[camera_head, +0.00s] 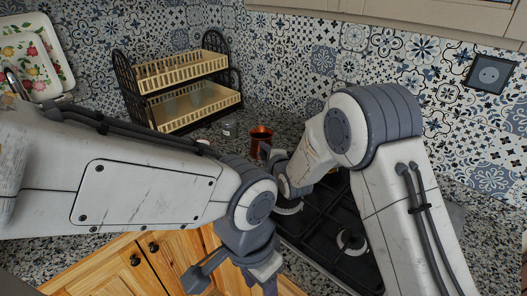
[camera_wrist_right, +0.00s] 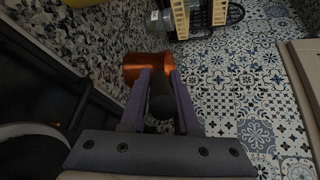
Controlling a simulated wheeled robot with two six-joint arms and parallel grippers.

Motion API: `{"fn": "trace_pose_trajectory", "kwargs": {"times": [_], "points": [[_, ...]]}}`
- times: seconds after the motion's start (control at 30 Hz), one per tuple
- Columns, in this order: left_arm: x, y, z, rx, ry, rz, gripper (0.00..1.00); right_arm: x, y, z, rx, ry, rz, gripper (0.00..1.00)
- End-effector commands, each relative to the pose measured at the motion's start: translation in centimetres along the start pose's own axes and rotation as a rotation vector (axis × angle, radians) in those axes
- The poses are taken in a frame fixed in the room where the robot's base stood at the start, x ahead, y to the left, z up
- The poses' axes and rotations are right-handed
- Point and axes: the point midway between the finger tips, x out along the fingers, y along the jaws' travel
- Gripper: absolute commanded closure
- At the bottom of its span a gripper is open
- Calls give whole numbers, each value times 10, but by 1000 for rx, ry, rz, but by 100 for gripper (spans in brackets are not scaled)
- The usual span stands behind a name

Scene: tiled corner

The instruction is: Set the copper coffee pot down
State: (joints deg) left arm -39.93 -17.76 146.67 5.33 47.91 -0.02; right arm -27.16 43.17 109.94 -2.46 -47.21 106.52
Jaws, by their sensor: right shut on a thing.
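The copper coffee pot (camera_head: 261,136) shows near the middle of the head view, over the speckled counter left of the stove's back corner. In the right wrist view its copper body (camera_wrist_right: 146,66) lies just beyond the fingertips. My right gripper (camera_wrist_right: 160,82) is shut on its dark handle (camera_wrist_right: 160,100), with one finger on each side. In the head view my right wrist partly hides the handle and the fingers. I cannot tell whether the pot's base touches the counter. My left gripper (camera_head: 244,276) hangs low in front of the wooden cabinets, its fingertips unclear at the picture's edge.
A black stove top (camera_head: 325,212) lies beneath my right arm. A clear glass jar (camera_head: 229,127) stands left of the pot, near a two-tier dish rack (camera_head: 190,100). Floral trays (camera_head: 35,55) lean at the far left. The tiled wall (camera_head: 300,60) closes off the back.

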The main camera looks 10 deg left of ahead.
Motion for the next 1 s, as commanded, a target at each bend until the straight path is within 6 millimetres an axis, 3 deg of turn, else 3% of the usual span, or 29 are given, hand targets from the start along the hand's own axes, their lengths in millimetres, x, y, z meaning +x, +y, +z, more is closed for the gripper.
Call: {"fn": "trace_pose_trajectory", "kwargs": {"times": [0.03, 0.1, 0.73, 1.0], "points": [[1, 0, 0, 0, 0, 0, 50, 0, 1, 0, 0, 0, 0, 59], [0, 0, 0, 0, 0, 0, 50, 0, 1, 0, 0, 0, 1, 40], [0, 0, 0, 0, 0, 0, 50, -1, 0, 0, 0, 0, 1, 40], [0, 0, 0, 0, 0, 0, 50, -17, 0, 0, 0, 0, 1, 40]]}}
